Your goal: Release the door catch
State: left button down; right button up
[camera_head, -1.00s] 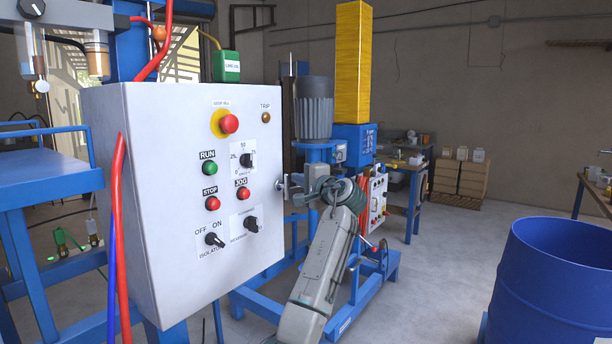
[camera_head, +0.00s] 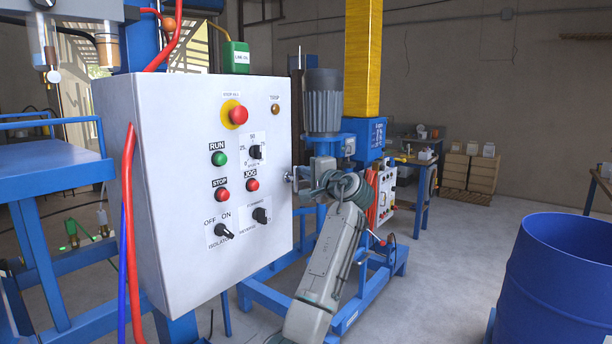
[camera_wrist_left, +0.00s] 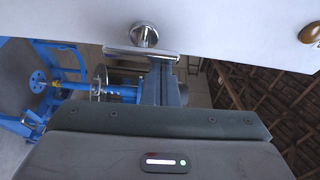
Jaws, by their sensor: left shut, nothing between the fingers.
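The door catch is a metal T-handle (camera_head: 289,178) on the right edge of the white control cabinet door (camera_head: 200,275). In the left wrist view the T-handle (camera_wrist_left: 144,36) stands out from the panel, its bar lying crosswise. My left gripper (camera_head: 304,184) is shut and empty, at the right side of the handle. I cannot tell whether it touches the handle. The door looks closed. My right gripper is not in view.
The cabinet front carries a red stop button (camera_head: 238,115), a trip lamp (camera_head: 275,109) and several knobs. A blue mixer frame with a grey motor (camera_head: 323,102) stands behind my left arm. A blue drum (camera_head: 560,275) stands at the right. Floor between them is clear.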

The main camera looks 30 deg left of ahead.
aim_at(298, 178)
pick_arm(q)
jog(key=shift+s+n+b, duration=0.1)
jog(key=shift+n+b, duration=0.3)
jog(key=shift+b, duration=0.15)
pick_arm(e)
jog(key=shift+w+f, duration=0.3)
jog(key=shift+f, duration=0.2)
